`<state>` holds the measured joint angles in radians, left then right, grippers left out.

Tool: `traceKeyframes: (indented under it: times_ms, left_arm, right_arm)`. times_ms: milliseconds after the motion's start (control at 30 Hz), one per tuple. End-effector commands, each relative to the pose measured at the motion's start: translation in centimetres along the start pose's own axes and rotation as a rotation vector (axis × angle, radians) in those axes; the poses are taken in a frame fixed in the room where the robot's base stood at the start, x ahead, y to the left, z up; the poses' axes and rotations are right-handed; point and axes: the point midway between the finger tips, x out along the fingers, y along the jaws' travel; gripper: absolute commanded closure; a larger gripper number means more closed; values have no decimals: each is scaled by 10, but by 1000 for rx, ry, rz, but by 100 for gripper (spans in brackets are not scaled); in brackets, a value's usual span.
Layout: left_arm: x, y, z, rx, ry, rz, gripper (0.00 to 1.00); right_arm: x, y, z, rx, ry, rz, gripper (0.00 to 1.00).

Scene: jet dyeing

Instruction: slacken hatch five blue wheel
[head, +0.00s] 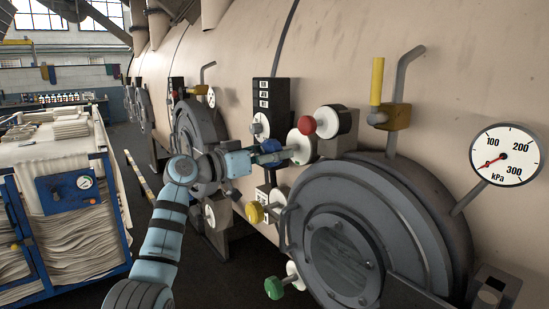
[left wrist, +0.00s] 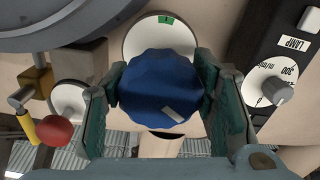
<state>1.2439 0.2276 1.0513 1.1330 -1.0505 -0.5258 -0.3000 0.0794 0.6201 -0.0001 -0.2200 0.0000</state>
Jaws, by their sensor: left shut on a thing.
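The blue wheel (head: 271,146) sits on the machine front, left of and above the large grey round hatch (head: 340,262). My left gripper (head: 264,154) reaches it from the left and hides part of it. In the left wrist view the blue wheel (left wrist: 158,92) has a scalloped rim and a pale mark near its lower edge. The fingers of my left gripper (left wrist: 160,104) stand on both sides of it, shut on its rim. A white disc (left wrist: 160,30) with a green mark shows behind the wheel. My right gripper is not in view.
Near the blue wheel are a red knob (head: 306,125), a yellow wheel (head: 254,212), a green wheel (head: 274,288) and a black label panel (head: 268,100). A kPa gauge (head: 505,155) hangs at right, its needle below 100. A blue cloth cart (head: 70,190) stands left.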

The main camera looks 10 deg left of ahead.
Motion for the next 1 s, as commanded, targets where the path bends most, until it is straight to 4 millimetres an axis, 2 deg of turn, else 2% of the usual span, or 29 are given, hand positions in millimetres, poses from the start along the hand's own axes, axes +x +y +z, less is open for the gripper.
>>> traceKeyframes:
  times_ms: [33,700,1000]
  left_arm:
    - [0,-1,5,38,-8,0,76]
    - [0,-3,4,664,-10,4,76]
    - [0,-4,4,868,-9,5,76]
  right_arm:
    - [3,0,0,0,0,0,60]
    - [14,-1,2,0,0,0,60]
    - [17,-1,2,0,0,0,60]
